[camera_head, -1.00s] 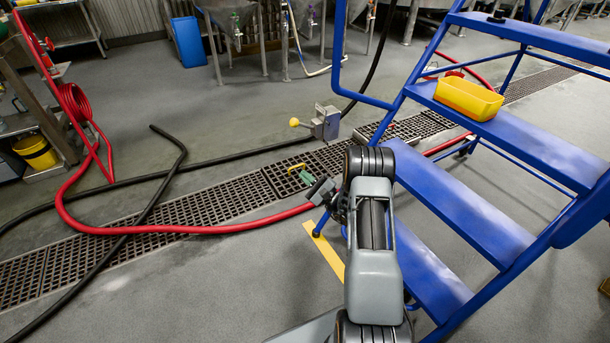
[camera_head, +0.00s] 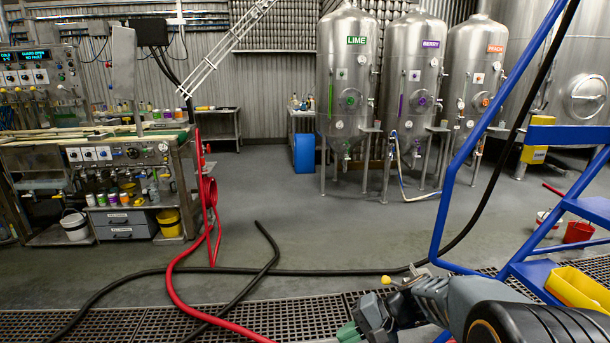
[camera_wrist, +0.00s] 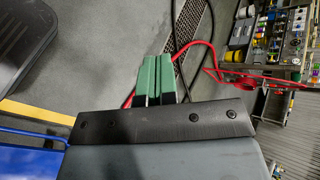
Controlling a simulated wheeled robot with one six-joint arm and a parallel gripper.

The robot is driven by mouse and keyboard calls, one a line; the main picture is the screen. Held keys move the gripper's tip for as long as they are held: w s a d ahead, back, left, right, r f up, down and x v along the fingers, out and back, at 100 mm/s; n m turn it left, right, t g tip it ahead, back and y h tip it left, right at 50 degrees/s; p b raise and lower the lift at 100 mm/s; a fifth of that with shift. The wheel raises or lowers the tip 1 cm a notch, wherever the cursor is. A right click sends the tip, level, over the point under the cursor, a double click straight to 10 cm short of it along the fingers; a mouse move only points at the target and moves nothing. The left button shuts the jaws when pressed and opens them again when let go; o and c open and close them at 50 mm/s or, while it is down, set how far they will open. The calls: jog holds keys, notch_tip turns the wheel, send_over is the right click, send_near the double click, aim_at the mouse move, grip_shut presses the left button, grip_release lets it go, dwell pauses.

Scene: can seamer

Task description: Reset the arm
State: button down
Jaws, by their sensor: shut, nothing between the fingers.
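My gripper (camera_head: 350,333) shows at the bottom edge of the head view, right of centre, with its green fingers partly cut off by the frame. In the wrist view its two green fingers (camera_wrist: 157,62) lie side by side, shut, with nothing held between them. My grey arm comes in from the lower right of the head view. The gripper is in front of the floor grating, apart from the blue steps (camera_head: 535,275) on the right.
A red hose (camera_head: 180,290) and a black hose (camera_head: 330,272) cross the floor and grating (camera_head: 70,325). A seamer bench (camera_head: 110,150) stands at left. Steel tanks (camera_head: 345,80) stand behind. A yellow tray (camera_head: 580,288) is at lower right. The middle floor is mostly open.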

jog(key=s+d+r+n+t+h+p, duration=0.2)
jog(key=s+d+r+h+p, duration=0.1)
jog(key=r, duration=0.5)
jog(key=s+d+r+n+t+h+p, duration=0.1)
jog(key=s+d+r+n+h+p, duration=0.2)
jog(key=s+r+h+p, duration=0.3)
notch_tip(320, 180, up, 3)
jog(key=shift+s+d+n+t+h+p, duration=0.2)
jog(key=shift+d+n+t+h+p, duration=0.25)
jog(key=shift+h+p, duration=0.65)
